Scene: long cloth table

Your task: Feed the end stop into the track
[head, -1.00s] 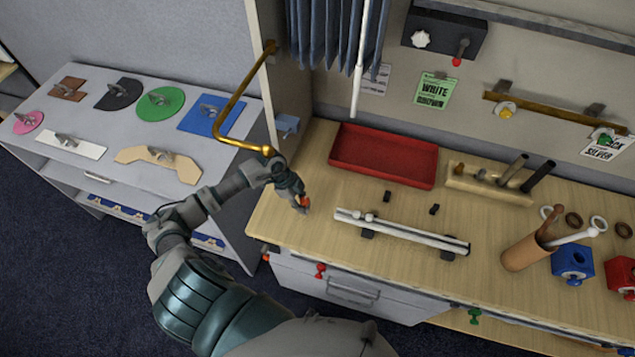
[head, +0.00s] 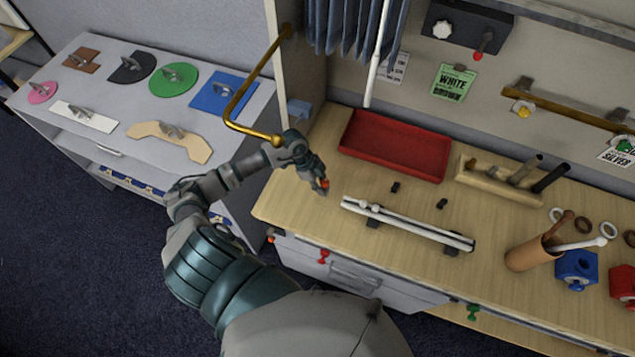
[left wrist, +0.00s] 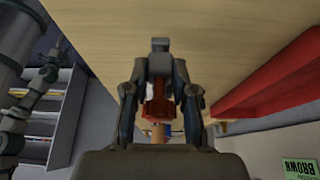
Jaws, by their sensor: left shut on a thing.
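The track (head: 420,226) is a long white rail on dark feet, lying on the wooden table. Small white knobs (head: 370,208) sit near its left end. My left gripper (head: 322,185) is above the table, just beyond and left of that end, apart from it. It is shut on a small red-orange piece, apparently the end stop (head: 326,183). In the left wrist view the red piece (left wrist: 158,106) sits between the fingers of the gripper (left wrist: 160,100), which partly hide it. My right gripper is not in view.
A red tray (head: 395,145) lies behind the track, with two small black blocks (head: 395,187) between. A brass rod (head: 240,105) bends close above my left forearm. A brown cup (head: 530,253) with sticks stands to the right.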

